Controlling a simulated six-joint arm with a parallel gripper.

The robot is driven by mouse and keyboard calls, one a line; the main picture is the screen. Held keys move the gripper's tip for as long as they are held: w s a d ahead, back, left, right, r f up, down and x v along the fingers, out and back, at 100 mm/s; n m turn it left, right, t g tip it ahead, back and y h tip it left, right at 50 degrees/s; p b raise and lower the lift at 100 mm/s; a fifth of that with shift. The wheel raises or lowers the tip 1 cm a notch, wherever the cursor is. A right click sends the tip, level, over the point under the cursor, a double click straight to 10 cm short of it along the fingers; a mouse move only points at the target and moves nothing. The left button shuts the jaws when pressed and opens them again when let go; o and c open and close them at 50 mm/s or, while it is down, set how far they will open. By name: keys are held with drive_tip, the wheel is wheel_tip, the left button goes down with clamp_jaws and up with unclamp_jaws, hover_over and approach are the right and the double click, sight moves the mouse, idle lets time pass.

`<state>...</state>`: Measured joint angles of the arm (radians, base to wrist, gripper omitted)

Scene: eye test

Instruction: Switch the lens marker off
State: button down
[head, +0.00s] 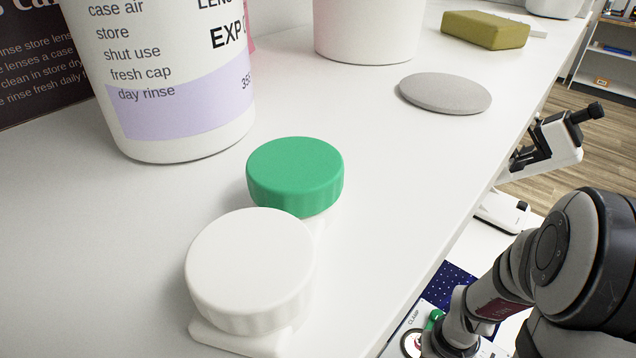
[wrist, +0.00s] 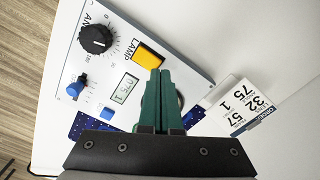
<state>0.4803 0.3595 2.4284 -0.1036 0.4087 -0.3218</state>
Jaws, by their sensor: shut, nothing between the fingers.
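In the wrist view a pale panel (wrist: 97,65) fills the upper left; I take it for the lens marker, but no such name is readable. It carries a black knob (wrist: 96,40), a yellow switch (wrist: 150,54) beside the word LAMP, a blue knob (wrist: 76,87), a small blue button (wrist: 107,113) and a small display (wrist: 125,89). My gripper (wrist: 161,72) has green fingers, shut and empty. Its tips are just below the yellow switch in the picture; whether they touch it I cannot tell. The switch's position is unclear.
A number card (wrist: 243,104) lies right of my fingers. In the head view a white shelf (head: 370,180) bears a lens case with green (head: 295,172) and white (head: 248,265) caps, a bottle (head: 170,125) and a grey disc (head: 446,93). A white instrument (head: 548,140) stands beyond its edge.

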drive_tip(key=shift+f, duration=0.55)
wheel_tip(320, 180, up, 7)
idle(0.8)
drive_tip(key=s+a+r+m+y, duration=0.1)
drive_tip(key=s+a+r, duration=0.4)
drive_tip(key=a, duration=0.2)
drive_tip(key=s+a+r+m, duration=0.1)
drive_tip(key=s+a+r, duration=0.4)
drive_tip(key=a, duration=0.3)
drive_tip(key=shift+a+r+y, duration=0.2)
drive_tip(key=shift+r+y, duration=0.1)
drive_tip(key=shift+y, duration=0.1)
